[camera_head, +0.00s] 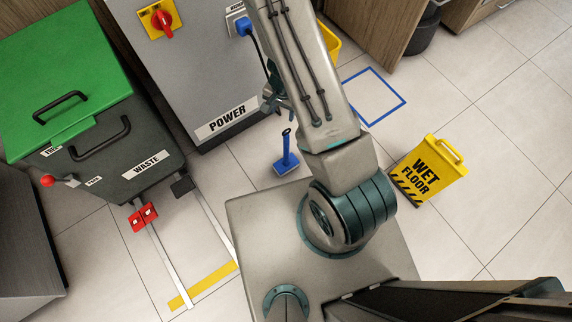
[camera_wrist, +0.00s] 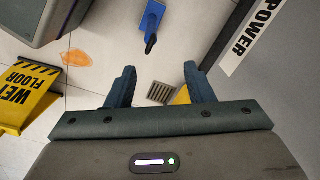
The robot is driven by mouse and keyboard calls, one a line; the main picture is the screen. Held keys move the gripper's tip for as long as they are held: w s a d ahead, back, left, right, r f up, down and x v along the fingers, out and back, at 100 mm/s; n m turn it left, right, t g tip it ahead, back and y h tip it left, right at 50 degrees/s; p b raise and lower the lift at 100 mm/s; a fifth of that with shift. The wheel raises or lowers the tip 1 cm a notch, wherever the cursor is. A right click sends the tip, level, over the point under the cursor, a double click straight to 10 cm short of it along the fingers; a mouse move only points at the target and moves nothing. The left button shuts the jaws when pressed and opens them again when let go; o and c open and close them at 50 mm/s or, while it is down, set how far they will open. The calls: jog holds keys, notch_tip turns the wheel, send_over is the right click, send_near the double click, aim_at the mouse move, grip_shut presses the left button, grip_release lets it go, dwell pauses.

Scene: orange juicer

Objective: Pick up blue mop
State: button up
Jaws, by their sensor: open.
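The blue mop (camera_head: 286,163) stands upright on the tiled floor in the head view, with a flat blue head and a short handle. It is between the grey power cabinet and my base. In the wrist view the mop (camera_wrist: 152,18) shows at the top, ahead of the fingers. My gripper (camera_wrist: 160,70) is open and empty, its two teal fingers spread apart with a gap to the mop. In the head view my gripper is mostly hidden behind my arm.
The grey power cabinet (camera_head: 187,65) and the green-lidded waste bin (camera_head: 110,150) stand left of the mop. A yellow wet floor sign (camera_head: 430,170) stands at right. An orange patch (camera_wrist: 77,57) and a floor drain (camera_wrist: 160,93) show in the wrist view.

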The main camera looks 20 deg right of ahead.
aim_at(286, 134)
jog(key=f+b, duration=0.1)
jog(key=f, duration=0.2)
jog(key=f+b, duration=0.2)
jog(key=f, duration=0.1)
jog(key=d+f+b, duration=0.1)
jog(key=f+b, duration=0.1)
jog(key=f, duration=0.2)
jog(key=shift+s, duration=0.25)
jog(key=shift+s+f+b, duration=0.15)
jog(key=shift+f+b, duration=2.1)
jog(key=shift+f, duration=0.95)
grip_shut()
